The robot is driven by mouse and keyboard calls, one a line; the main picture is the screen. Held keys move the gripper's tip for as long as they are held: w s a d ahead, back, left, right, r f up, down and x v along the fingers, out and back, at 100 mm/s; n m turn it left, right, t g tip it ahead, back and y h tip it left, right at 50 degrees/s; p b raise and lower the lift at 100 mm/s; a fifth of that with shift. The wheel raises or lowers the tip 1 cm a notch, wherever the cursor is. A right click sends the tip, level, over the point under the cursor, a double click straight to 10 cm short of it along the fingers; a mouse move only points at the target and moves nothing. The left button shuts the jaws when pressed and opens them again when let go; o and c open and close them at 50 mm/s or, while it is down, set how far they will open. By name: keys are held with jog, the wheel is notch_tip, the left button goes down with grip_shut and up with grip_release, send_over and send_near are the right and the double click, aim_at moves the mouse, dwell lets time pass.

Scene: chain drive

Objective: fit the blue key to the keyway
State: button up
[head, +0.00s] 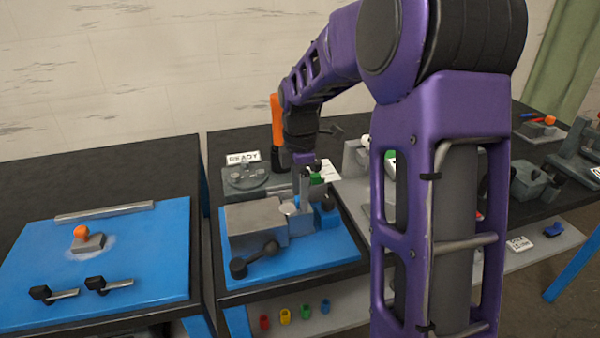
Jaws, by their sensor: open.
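My gripper (306,168) is at the end of the purple arm, above the right part of the fixture on the blue plate. Its fingers show small and dark, and they are open. A grey upright post and a small green part (316,179) are close below it; I cannot tell whether it touches them. A small blue piece (553,229) lies on the lower shelf at the right beside a white label, and it may be the blue key. A blue block (327,216) is on the fixture. I cannot make out the keyway at this size.
The fixture's grey block (254,226) and black-knobbed crank (252,262) stand on a blue plate (300,268). Several coloured cups (285,316) stand on the shelf below. A blue mat (150,270) on the left table holds an orange-knobbed block (86,241). My arm hides the middle right.

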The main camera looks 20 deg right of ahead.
notch_tip(320, 180, up, 17)
jog(key=p, duration=0.2)
jog(key=shift+p, duration=0.3)
jog(key=shift+r, duration=0.1)
